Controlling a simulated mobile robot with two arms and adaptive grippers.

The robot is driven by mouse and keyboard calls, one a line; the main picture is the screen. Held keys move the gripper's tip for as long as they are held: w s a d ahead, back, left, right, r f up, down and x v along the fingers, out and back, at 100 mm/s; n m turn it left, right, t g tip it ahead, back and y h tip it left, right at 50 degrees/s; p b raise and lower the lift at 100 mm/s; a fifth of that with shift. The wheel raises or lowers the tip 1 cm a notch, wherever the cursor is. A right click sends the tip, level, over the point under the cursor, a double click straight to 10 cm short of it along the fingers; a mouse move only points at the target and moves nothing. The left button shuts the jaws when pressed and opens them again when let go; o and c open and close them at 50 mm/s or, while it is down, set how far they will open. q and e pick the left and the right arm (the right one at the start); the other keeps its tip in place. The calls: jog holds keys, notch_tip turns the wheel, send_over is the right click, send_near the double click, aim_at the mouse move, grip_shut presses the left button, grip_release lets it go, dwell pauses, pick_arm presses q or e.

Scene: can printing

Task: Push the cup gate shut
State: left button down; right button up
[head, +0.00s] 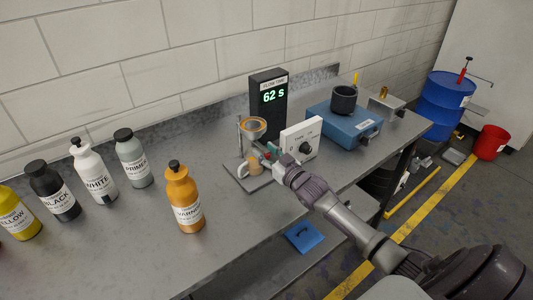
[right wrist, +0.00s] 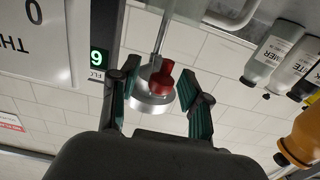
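The flow cup (head: 253,125) holds orange liquid and sits on a small stand on the bench. A small container with orange contents (head: 256,169) stands below it. My right gripper (head: 271,154) is beside the stand, just right of and below the cup, and hides part of it. In the right wrist view, the gripper's two dark green fingers (right wrist: 157,80) are apart. A red piece (right wrist: 161,78), apparently the cup gate's tab, shows between them, against a round silver part (right wrist: 152,102). I cannot tell whether a finger touches it. My left gripper is not in view.
A timer display (head: 268,97) reading 62 s stands behind the cup. A white panel with a knob (head: 301,139) is close right of my gripper, and a blue device (head: 343,123) is further right. An orange varnish bottle (head: 184,200) stands left; bare bench lies between.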

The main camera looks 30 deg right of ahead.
jog(key=shift+s, duration=0.1)
jog(key=shift+s, duration=0.15)
jog(key=s+d, duration=0.1)
jog(key=s, duration=1)
jog(key=shift+s, duration=0.3)
jog(key=shift+a+f, duration=0.1)
